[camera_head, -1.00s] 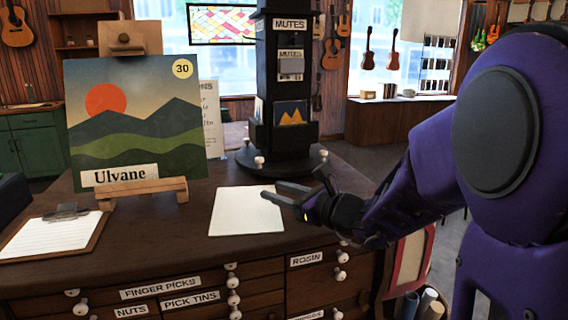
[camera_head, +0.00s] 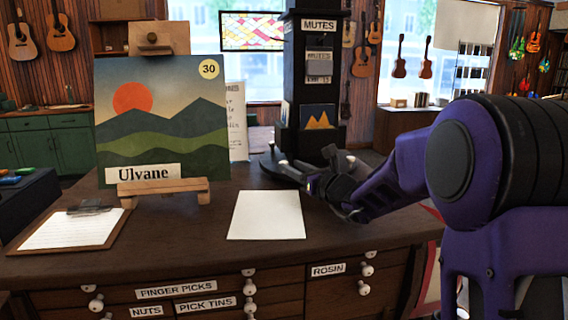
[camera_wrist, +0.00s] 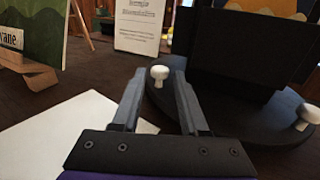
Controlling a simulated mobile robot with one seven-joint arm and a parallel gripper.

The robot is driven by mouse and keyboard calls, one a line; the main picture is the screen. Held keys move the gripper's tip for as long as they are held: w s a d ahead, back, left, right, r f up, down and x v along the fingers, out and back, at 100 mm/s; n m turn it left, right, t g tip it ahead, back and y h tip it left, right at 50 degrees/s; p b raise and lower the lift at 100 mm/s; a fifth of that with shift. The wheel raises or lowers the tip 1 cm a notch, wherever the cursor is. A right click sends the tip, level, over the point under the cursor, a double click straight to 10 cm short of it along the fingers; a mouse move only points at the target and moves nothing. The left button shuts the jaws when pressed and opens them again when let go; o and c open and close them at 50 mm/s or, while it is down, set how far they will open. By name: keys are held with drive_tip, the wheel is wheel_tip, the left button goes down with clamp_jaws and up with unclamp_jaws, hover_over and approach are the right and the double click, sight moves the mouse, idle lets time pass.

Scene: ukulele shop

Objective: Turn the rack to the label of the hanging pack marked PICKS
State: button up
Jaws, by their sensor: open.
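The rack (camera_head: 296,95) is a dark square column on a round base, standing on the counter in the head view. The sign on its facing side reads MUTES (camera_head: 318,25). A small grey hanging pack (camera_head: 318,68) is below it, its lettering blurred. No PICKS label can be read. A card with orange peaks (camera_head: 317,118) sits low on that side. My gripper (camera_head: 290,167) is open and empty at the base's front left edge. In the wrist view, a white knob (camera_wrist: 160,73) on the base rim (camera_wrist: 230,130) appears between the fingertips; contact is unclear.
A painting (camera_head: 160,115) on a small easel stands left of the rack. A white sheet (camera_head: 266,215) lies in front of it and a clipboard (camera_head: 72,228) at left. A second white knob (camera_wrist: 309,115) is on the base at right. Labelled drawers (camera_head: 180,290) line the counter front.

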drive_tip(key=shift+x, duration=2.4)
drive_tip(key=shift+d, duration=0.1)
clamp_jaws()
